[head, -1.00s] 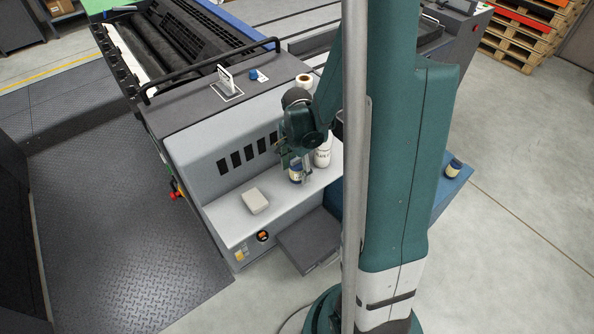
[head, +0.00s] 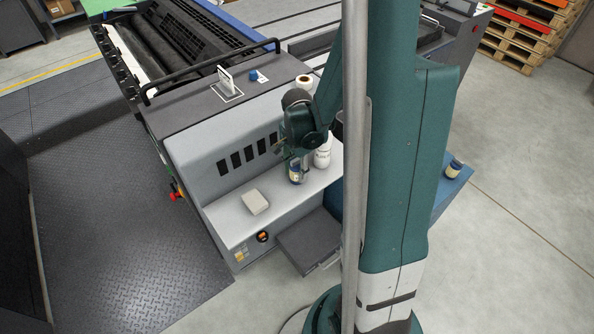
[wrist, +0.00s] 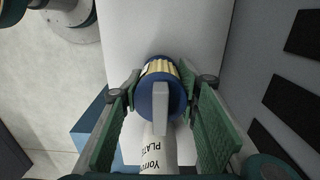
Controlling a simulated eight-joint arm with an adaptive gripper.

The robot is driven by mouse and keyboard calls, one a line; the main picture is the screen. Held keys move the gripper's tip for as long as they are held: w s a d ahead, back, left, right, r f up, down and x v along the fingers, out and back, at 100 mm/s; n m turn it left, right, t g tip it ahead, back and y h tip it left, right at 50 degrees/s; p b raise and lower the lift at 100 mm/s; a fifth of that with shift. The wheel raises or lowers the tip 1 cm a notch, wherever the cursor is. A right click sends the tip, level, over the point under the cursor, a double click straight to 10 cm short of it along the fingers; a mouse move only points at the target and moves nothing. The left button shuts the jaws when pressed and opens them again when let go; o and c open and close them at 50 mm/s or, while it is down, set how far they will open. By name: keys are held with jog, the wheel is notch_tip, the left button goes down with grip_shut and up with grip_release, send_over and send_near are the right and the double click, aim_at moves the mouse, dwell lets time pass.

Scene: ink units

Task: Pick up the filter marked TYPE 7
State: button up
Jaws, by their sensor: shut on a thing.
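A short cylindrical filter with blue end caps and cream pleats (wrist: 160,72) sits between the fingers of my gripper (wrist: 163,84) in the wrist view. The green fingers close on it from both sides, so my gripper is shut on it. In the head view the filter (head: 295,173) shows just below my gripper (head: 297,160), over the pale ledge (head: 232,218). I cannot tell whether it still touches the ledge. No TYPE 7 mark is legible. A second similar blue-capped item (head: 454,167) stands on a blue surface at the right; its mark is too small to read.
A white bottle (head: 322,156) stands right beside the gripped filter; its label is partly readable in the wrist view (wrist: 160,152). A pale box (head: 255,201) lies on the ledge to the left. The slotted machine wall (head: 205,160) rises behind the ledge.

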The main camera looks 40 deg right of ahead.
aim_at(297, 159)
jog(key=shift+r, duration=0.2)
jog(key=shift+r+p, duration=1.05)
jog(key=shift+r, duration=3.8)
